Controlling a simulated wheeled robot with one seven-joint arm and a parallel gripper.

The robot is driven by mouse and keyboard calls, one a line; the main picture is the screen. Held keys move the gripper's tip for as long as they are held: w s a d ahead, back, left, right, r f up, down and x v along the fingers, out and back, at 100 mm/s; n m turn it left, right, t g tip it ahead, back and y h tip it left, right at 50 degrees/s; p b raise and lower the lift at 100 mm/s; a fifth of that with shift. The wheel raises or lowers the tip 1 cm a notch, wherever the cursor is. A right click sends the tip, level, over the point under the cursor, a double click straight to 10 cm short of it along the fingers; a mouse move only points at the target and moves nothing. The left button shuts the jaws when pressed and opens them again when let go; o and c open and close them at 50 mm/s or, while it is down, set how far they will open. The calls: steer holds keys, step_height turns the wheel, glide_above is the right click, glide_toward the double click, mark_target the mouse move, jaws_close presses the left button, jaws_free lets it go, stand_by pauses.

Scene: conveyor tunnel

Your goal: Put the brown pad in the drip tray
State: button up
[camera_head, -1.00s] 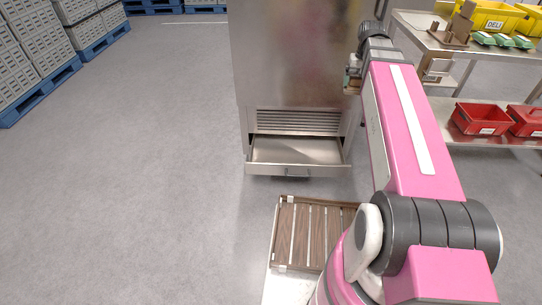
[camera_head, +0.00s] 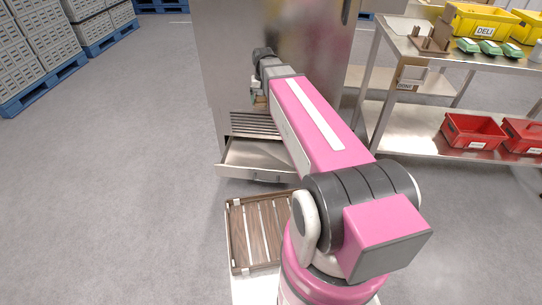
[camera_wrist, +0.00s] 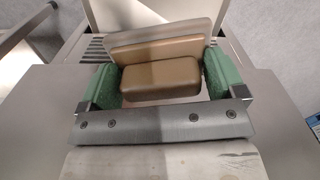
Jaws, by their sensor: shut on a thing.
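My gripper (camera_wrist: 160,80) is shut on the brown pad (camera_wrist: 160,76), a tan block with rounded edges held between two green finger pads in the wrist view. In the head view, my gripper (camera_head: 260,98) is in front of the steel cabinet, above the drip tray, and the pad is barely visible there. The drip tray (camera_head: 240,156) is a shallow metal drawer, pulled out at the cabinet's base below a louvred grille. Its right part is hidden behind my arm. The visible part of its floor looks empty.
The steel cabinet (camera_head: 222,60) rises behind my gripper. A slatted brown tray (camera_head: 238,235) lies in front of the drawer. A metal shelf unit (camera_head: 420,115) with red bins (camera_head: 472,131) and yellow bins (camera_head: 484,20) stands right.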

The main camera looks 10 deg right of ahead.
steer(key=w+a+f+m, duration=0.1)
steer(key=w+a+f, duration=0.15)
steer(key=f, duration=1.25)
steer(key=m, duration=0.1)
glide_above(270, 162)
step_height(270, 162, down, 24)
steer(key=shift+a+r, duration=0.1)
steer(key=shift+r, duration=0.1)
steer(key=shift+f, duration=2)
steer(key=shift+f, duration=0.1)
steer(key=o, duration=0.9)
steer(key=shift+o, duration=0.5)
